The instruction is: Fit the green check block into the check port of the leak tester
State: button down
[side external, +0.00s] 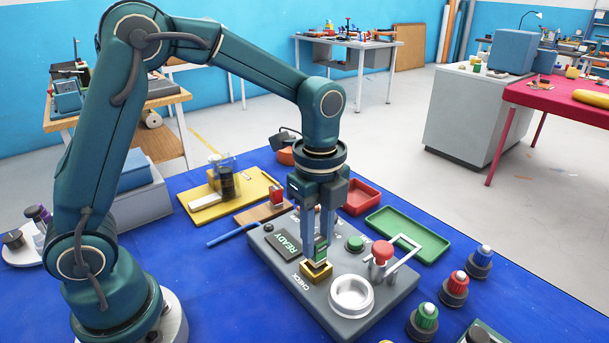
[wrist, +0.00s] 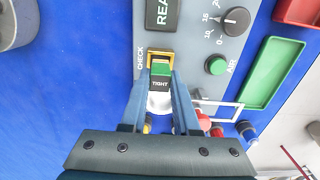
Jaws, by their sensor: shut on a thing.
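The green check block (side external: 320,247) is upright between the fingers of my gripper (side external: 321,238), which is shut on it. It also shows in the wrist view (wrist: 161,69), with a dark face marked TIGHT towards the camera. The check port (side external: 316,271) is a square brass-coloured socket beside the word CHECK on the grey leak tester (side external: 376,305). In the wrist view the port (wrist: 164,53) shows around the far side of the block. The block's lower end is at the port's mouth; I cannot tell how far inside it is.
On the tester are a READY display (side external: 287,245), a green button (side external: 355,243), a red knob (side external: 382,252) by a metal bar frame and a round white cup (side external: 351,295). A green tray (side external: 408,234) and red tray (side external: 362,196) lie behind. Several coloured plugs stand at right.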

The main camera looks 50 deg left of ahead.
jog(key=shift+f, duration=1.2)
jog(key=shift+f, duration=0.15)
jog(key=c, duration=0.7)
grip_release()
jog(key=shift+o, duration=0.2)
